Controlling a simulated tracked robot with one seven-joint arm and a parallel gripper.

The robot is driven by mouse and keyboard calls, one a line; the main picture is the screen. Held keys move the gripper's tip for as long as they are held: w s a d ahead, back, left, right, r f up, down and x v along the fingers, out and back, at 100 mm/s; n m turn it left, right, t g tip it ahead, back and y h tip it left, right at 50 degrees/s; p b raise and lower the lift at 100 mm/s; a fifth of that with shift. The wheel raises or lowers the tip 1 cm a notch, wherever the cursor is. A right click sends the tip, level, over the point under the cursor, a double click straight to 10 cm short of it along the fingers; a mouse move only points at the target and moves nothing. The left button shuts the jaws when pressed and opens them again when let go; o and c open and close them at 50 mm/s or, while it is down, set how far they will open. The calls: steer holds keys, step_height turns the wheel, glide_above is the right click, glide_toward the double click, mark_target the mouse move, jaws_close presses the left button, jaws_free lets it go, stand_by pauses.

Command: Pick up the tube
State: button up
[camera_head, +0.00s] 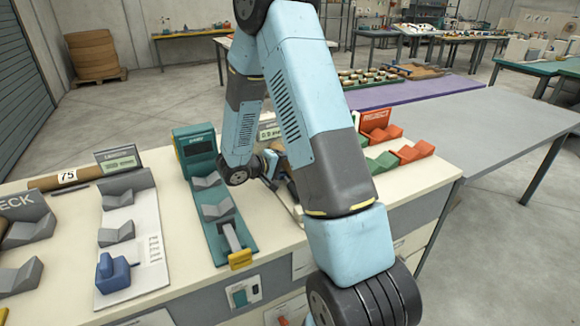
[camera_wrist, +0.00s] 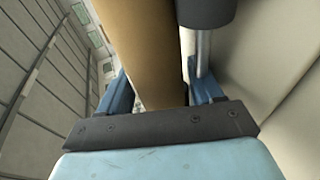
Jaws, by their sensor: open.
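A brown cardboard tube (camera_wrist: 140,45) fills the middle of the wrist view, running away from my gripper. My gripper (camera_wrist: 163,82) is open, with one blue finger on each side of the tube. Whether either finger touches it I cannot tell. In the head view my gripper is mostly hidden behind my arm, low over the bench at the middle. Another brown tube with a "75" label (camera_head: 68,177) lies at the bench's left back; I cannot tell whether it is the same as the one in the wrist view.
A dark cylinder on a metal rod (camera_wrist: 205,12) stands close by the right finger. The bench (camera_head: 172,210) carries a green gauge stand with grey V-blocks (camera_head: 217,211), a white plate with a blue clamp (camera_head: 113,272) and red and green blocks (camera_head: 412,152). A grey table (camera_head: 480,125) adjoins at right.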

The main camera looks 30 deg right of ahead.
steer(key=shift+c, duration=0.3)
steer(key=c, duration=0.8)
steer(key=shift+r, duration=0.65)
steer(key=s+r, duration=0.1)
steer(key=r, duration=0.1)
steer(key=s+r, duration=0.2)
steer(key=r, duration=0.1)
steer(key=s+a+r, duration=0.1)
steer(key=r, duration=0.1)
steer(key=shift+s+r, duration=0.35)
steer(key=s+a+r, duration=0.2)
steer(key=s+r, duration=0.2)
steer(key=s, duration=0.5)
steer(key=shift+s, duration=0.1)
